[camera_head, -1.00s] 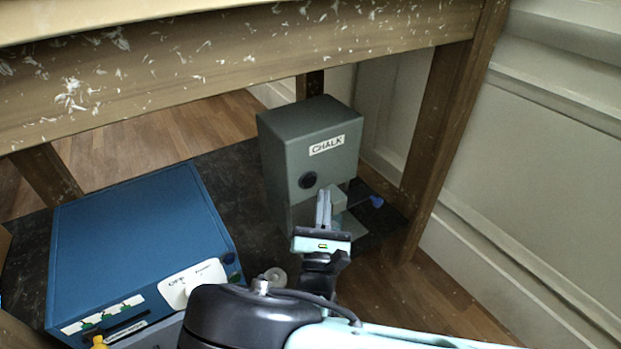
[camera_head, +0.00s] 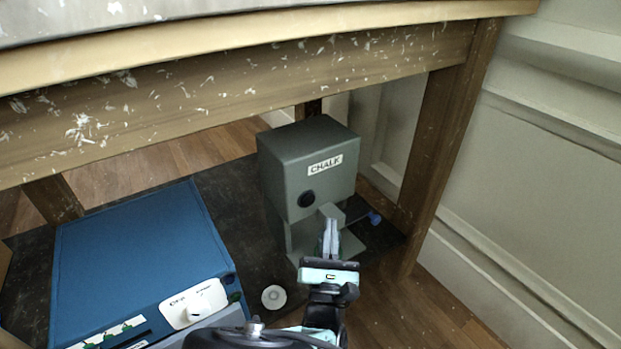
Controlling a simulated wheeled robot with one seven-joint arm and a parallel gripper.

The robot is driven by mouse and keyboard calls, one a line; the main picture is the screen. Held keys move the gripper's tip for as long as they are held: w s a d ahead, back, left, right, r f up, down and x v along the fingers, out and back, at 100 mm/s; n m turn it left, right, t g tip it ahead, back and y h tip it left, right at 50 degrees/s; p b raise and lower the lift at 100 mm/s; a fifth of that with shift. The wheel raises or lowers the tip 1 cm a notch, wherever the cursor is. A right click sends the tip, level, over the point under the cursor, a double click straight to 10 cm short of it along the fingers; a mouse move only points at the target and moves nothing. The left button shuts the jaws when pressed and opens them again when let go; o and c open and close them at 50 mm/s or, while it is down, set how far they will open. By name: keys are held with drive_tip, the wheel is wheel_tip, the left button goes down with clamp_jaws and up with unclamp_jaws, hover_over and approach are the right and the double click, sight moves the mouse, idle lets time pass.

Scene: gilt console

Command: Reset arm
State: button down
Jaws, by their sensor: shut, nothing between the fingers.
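My gripper (camera_head: 331,226) is in front of the lower part of a grey-green box labelled CHALK (camera_head: 300,165). Its fingers are shut with nothing between them and point up and away from me. The fingers overlap the box's lower opening in the picture; I cannot tell whether they touch it. My forearm comes in from the bottom edge.
A blue box (camera_head: 140,255) with a white switch plate (camera_head: 194,304) stands at left. A small pale round object (camera_head: 273,297) lies between the boxes. A chipped wooden table edge (camera_head: 200,85) runs overhead, with a leg (camera_head: 440,150) at right. A panelled wall (camera_head: 540,190) stands beyond it.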

drive_tip(key=s+d+r+m+g+h, duration=0.2)
drive_tip(key=d+m+g+h, duration=0.4)
drive_tip(key=d+m+g, duration=0.1)
drive_tip(key=s+d+r+m+g+h, duration=0.2)
drive_tip(key=d+m+g+h, duration=0.4)
drive_tip(key=d+g+h, duration=0.1)
drive_tip(key=s+d+r+m+g+y+p, duration=0.15)
drive_tip(key=s+r+m+g+y, duration=0.35)
drive_tip(key=s+m+g+y, duration=0.5)
drive_tip(key=s+a+r+m+y, duration=0.2)
drive_tip(key=s+a+r+y, duration=0.25)
drive_tip(key=s+r, duration=0.4)
wheel_tip(320, 180, up, 38)
drive_tip(key=p, duration=3.8)
drive_tip(key=shift+w+d+y, duration=0.2)
drive_tip(key=shift+w+y, duration=0.05)
drive_tip(key=shift+y, duration=0.1)
